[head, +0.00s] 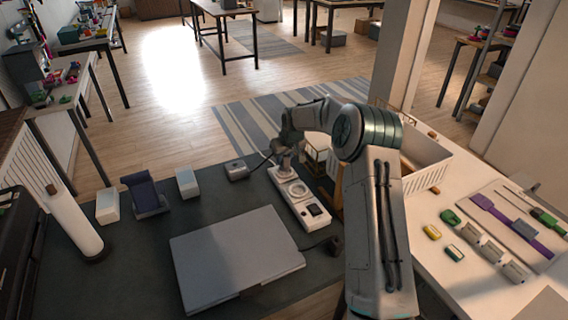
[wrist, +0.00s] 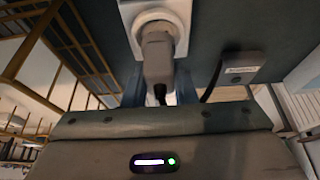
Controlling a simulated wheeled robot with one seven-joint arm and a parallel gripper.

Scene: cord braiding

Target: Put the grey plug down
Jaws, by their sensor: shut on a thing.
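The grey plug (wrist: 158,58) is in the wrist view, between the fingers of my gripper (wrist: 159,88), with its front end over a round socket of the white power strip (wrist: 181,8). I cannot tell whether the plug sits in the socket or is just above it. In the head view my gripper (head: 284,166) is low over the far end of the power strip (head: 312,229), and the plug is hidden there. A dark cord runs from near the gripper to a small grey box (head: 237,170), also in the wrist view (wrist: 240,68).
A closed grey laptop (head: 235,255) lies left of the strip on the dark mat. A paper roll (head: 75,225), a dark phone stand (head: 146,193) and small white boxes (head: 188,182) stand farther left. A white basket (head: 428,165) stands right of my arm.

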